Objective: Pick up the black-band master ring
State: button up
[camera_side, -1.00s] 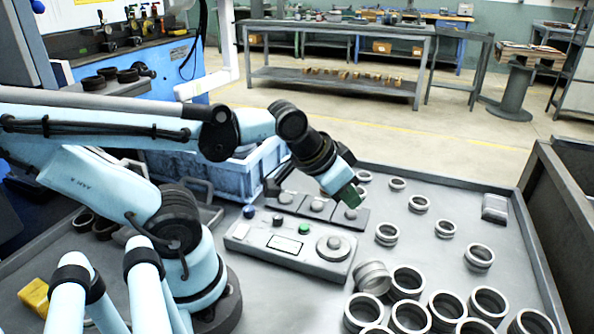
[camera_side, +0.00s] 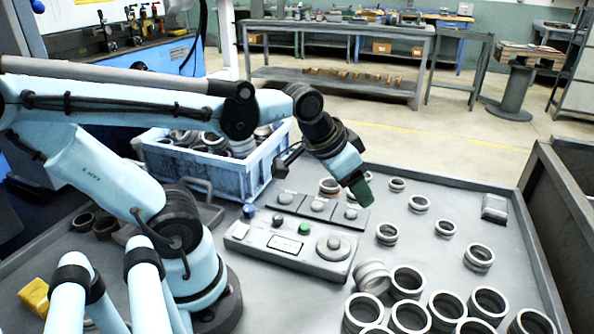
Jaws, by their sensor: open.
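My gripper (camera_side: 360,193) hangs at the end of the arm, tilted down, just above and behind the right end of a row of small grey blocks. Only a green finger face shows clearly, and I see nothing held in it. I cannot pick out a black-band master ring for certain. A ring with a brownish band (camera_side: 329,187) stands behind the blocks, left of my gripper. Dark rings (camera_side: 83,222) lie at the left of the table, partly behind my arm.
A control box (camera_side: 290,246) with buttons and a dial stands in front of the blocks (camera_side: 317,206). A blue crate (camera_side: 215,172) full of rings is behind my arm. Several steel rings (camera_side: 408,282) crowd the front right. The grey table (camera_side: 470,210) has free room between rings.

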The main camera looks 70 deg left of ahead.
jog(key=w+a+f+m+g, duration=0.35)
jog(key=w+a+g, duration=0.25)
jog(key=w+a, duration=0.85)
jog(key=f, duration=0.3)
jog(key=s+f, duration=0.1)
jog(key=f, duration=0.3)
jog(key=a+f, duration=0.1)
jog(key=f, duration=0.3)
jog(key=shift+s+a, duration=0.1)
jog(key=shift+s, duration=0.2)
jog(key=shift+c, duration=0.2)
jog(key=c, duration=0.7)
